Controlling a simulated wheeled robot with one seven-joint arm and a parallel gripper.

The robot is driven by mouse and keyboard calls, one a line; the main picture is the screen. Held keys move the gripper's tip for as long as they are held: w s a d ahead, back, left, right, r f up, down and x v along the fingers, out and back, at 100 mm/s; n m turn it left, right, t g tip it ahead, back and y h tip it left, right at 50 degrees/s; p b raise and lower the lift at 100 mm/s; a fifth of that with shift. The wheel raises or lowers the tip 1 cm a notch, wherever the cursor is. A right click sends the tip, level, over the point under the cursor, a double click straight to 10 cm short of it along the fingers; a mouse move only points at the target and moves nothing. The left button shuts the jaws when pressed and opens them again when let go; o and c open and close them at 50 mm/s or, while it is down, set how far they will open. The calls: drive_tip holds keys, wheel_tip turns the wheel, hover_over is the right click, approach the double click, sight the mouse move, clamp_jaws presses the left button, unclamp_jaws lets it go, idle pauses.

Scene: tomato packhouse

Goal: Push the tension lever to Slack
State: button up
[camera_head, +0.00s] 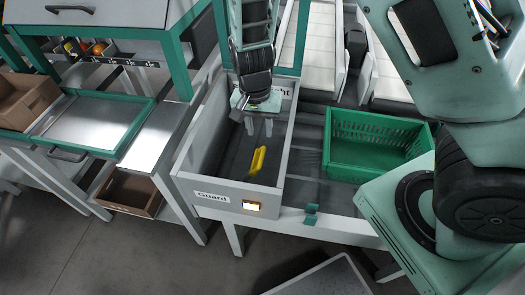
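A yellow lever handle (257,160) stands inside the grey open-topped box, slightly tilted, with its lower end hidden or dark. My gripper (258,128) points down into the box, above and behind the lever. Its two fingers look apart with nothing between them. It seems clear of the lever. A label partly hidden by my gripper shows only the ending "ht" (284,91) at the box's far end. No label reading "Slack" shows in this view.
The box has a front wall marked "Guard" (212,197) with a lit orange panel (251,206); its side walls flank my gripper. A green crate (375,172) stands to the right. A metal side table (160,135) and teal-edged tray (90,125) lie left.

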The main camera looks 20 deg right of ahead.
sight(262, 154)
drive_tip(key=f, duration=0.6)
drive_tip(key=f+b, duration=0.1)
drive_tip(key=f, duration=0.2)
drive_tip(key=shift+s+d+f, duration=0.2)
drive_tip(key=shift+d+f, duration=0.05)
clamp_jaws()
